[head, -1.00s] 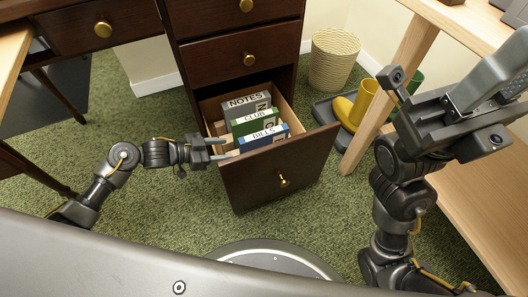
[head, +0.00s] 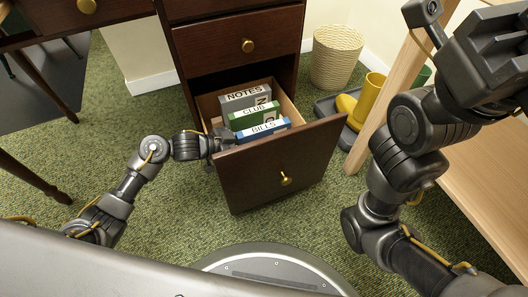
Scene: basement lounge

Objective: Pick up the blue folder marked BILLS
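The blue folder marked BILLS (head: 263,129) stands in the open bottom drawer (head: 276,164) of the dark wooden desk. It is the front one of three labelled folders. Behind it are the green CLUB folder (head: 254,114) and the grey NOTES folder (head: 245,98). My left gripper (head: 226,141) reaches over the drawer's left side, close to the left end of the BILLS folder. Its fingertips are mostly hidden, so I cannot tell whether it is open or touches the folder. My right gripper (head: 502,55) is raised at the upper right, partly out of frame, its fingers not clear.
A woven basket (head: 337,56) and yellow boots (head: 366,98) on a grey tray (head: 328,106) stand right of the drawers. A light wooden table leg (head: 385,97) is behind my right arm. Green carpet (head: 310,222) in front of the drawer is clear.

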